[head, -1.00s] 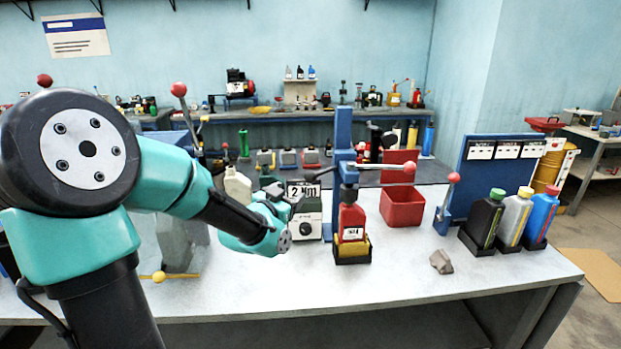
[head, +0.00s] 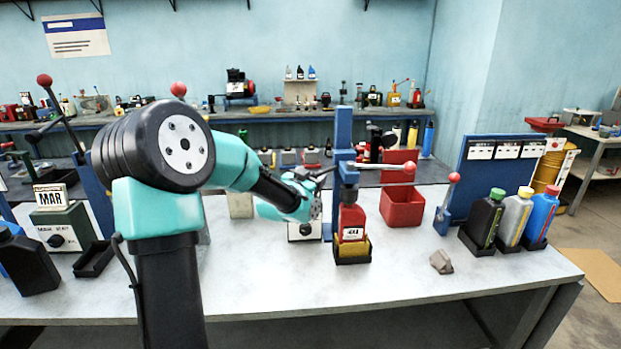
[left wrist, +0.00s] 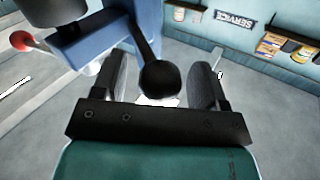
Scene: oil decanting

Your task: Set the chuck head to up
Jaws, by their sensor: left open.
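A blue press column (head: 343,130) stands on the bench with a dark chuck head (head: 349,193) directly above a red bottle (head: 352,222). Whether the head touches the bottle cap I cannot tell. A cross lever with a red knob (head: 409,165) sticks out to the right. My left gripper (head: 322,178) is just left of the column. In the left wrist view, my open fingers (left wrist: 164,85) stand on either side of a black ball knob (left wrist: 160,78) on a dark rod. The blue press (left wrist: 100,40) shows at upper left there. My right gripper is not in view.
A red bin (head: 402,210) stands behind the red bottle. Black, grey and blue bottles (head: 516,220) stand at the right before a blue board (head: 495,178). A grey lump (head: 441,262) lies in front. The front middle of the bench (head: 270,285) is clear.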

